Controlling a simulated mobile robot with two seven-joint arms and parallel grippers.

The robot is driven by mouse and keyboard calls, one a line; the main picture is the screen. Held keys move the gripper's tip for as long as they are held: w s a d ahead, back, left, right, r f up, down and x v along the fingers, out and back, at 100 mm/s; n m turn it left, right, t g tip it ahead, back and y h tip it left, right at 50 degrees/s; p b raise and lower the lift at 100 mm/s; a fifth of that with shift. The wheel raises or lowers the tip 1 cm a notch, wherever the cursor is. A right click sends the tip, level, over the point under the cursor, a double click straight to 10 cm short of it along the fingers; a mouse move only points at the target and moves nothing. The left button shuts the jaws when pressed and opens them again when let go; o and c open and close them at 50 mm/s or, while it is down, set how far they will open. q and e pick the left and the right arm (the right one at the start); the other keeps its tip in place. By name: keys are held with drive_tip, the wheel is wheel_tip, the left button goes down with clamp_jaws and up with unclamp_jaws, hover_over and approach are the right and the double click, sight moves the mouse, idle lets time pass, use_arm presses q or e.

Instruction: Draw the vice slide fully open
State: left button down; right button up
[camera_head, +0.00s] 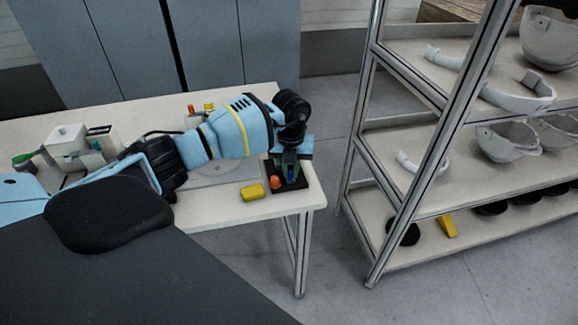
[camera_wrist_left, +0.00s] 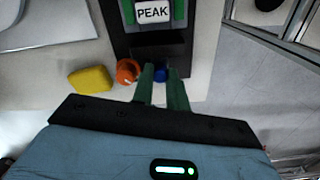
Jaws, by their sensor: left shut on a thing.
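The vice has a black base (camera_head: 297,185) at the right end of the workbench. In the left wrist view, its black body (camera_wrist_left: 160,48) carries green jaw parts and a white PEAK label (camera_wrist_left: 153,12). My right gripper is not in view.
A yellow block (camera_head: 252,191) lies left of the vice near the front edge of the workbench (camera_head: 230,209). A white device (camera_head: 68,142) stands further left. A rack (camera_head: 420,205) with helmet shells is at the right, across a floor gap.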

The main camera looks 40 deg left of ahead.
sight(292, 182)
use_arm(q)
drive_tip(key=shift+s+d+r, duration=0.15)
drive_tip(key=shift+s+d, duration=0.15)
drive_tip(key=shift+d, duration=0.2)
drive_tip(key=shift+f, duration=0.25)
drive_tip(key=c, duration=1.4)
unclamp_jaws()
drive_tip(key=shift+s+r, duration=0.1)
drive_tip(key=shift+r, duration=0.5)
wheel_tip(292, 182, up, 7)
drive_tip(key=shift+f, duration=0.1)
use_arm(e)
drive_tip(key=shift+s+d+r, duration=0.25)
